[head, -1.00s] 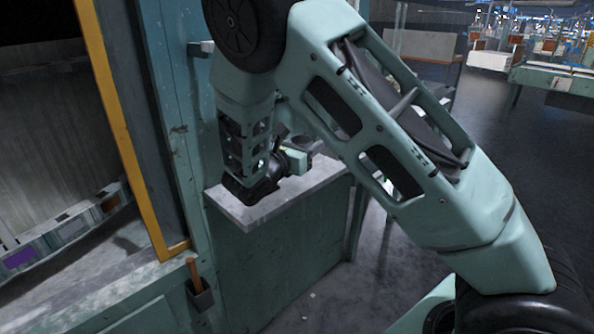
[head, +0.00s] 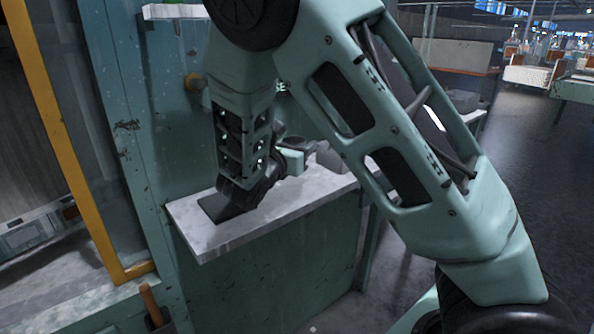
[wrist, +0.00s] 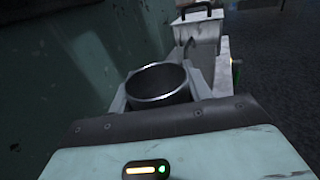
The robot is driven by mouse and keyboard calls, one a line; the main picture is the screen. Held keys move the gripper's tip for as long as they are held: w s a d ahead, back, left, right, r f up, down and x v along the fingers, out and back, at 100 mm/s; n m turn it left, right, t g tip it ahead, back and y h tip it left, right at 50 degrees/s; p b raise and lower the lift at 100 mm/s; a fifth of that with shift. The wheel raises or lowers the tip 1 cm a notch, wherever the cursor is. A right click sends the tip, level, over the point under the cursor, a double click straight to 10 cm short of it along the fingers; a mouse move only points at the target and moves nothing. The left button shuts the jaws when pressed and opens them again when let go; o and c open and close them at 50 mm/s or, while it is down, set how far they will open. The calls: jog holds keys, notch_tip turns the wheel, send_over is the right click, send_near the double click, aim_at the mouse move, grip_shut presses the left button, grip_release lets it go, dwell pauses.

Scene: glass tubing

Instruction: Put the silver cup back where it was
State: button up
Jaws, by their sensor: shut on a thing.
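The silver cup (wrist: 158,84) is a round, open metal cup in the wrist view, with a bright rim and dark inside. My gripper (wrist: 158,98) is shut on it, one finger on each side, and the cup looks upright. In the head view my gripper (head: 292,158) is over the pale shelf (head: 215,238), partly hidden by my arm. The cup's dark rim shows just above it there. I cannot tell whether the cup's base touches the shelf. A dark flat square pad (head: 213,208) lies on the shelf's left end, below my wrist.
A grey box (head: 333,158) stands on the shelf right of my gripper; the wrist view shows a metal box with a black handle (wrist: 198,27). A wooden handle (head: 151,303) sticks up at the front left.

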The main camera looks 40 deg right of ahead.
jog(key=shift+f, duration=2.4)
jog(key=shift+f+b, duration=0.1)
jog(key=shift+b, duration=0.2)
jog(key=o, duration=1.1)
jog(key=v, duration=1.2)
